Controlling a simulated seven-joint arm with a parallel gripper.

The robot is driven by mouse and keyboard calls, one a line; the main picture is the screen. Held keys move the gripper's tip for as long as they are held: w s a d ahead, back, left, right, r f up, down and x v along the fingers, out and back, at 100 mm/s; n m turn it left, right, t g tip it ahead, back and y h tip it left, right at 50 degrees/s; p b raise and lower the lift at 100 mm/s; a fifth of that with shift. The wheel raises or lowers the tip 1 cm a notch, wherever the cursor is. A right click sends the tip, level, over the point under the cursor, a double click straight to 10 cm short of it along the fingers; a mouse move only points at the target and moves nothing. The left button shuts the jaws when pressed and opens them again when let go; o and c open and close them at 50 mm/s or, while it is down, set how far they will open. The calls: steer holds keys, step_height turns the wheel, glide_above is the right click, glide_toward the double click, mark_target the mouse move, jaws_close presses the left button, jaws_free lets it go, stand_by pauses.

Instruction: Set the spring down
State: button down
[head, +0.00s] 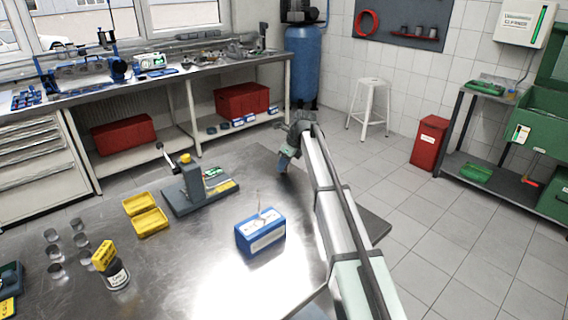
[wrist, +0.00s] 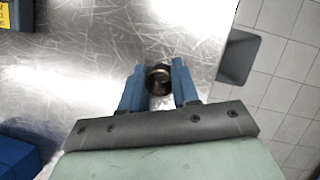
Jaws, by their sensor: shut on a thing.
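In the wrist view, my gripper (wrist: 158,82) has its two blue fingers closed on the sides of a small dark coil, the spring (wrist: 158,72), seen end-on with a brassy rim. It is over the bare steel table (wrist: 100,50), near the table's right edge. I cannot tell whether the spring touches the steel. In the head view my gripper (head: 283,162) is at the far right corner of the table, and the spring cannot be made out there.
A blue box (head: 260,232) stands nearer on the table. Bare steel surrounds the gripper; floor lies beyond the edge.

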steer(key=c, duration=0.8)
jaws_free()
steer(key=v, duration=1.2)
steer(key=shift+r, duration=0.15)
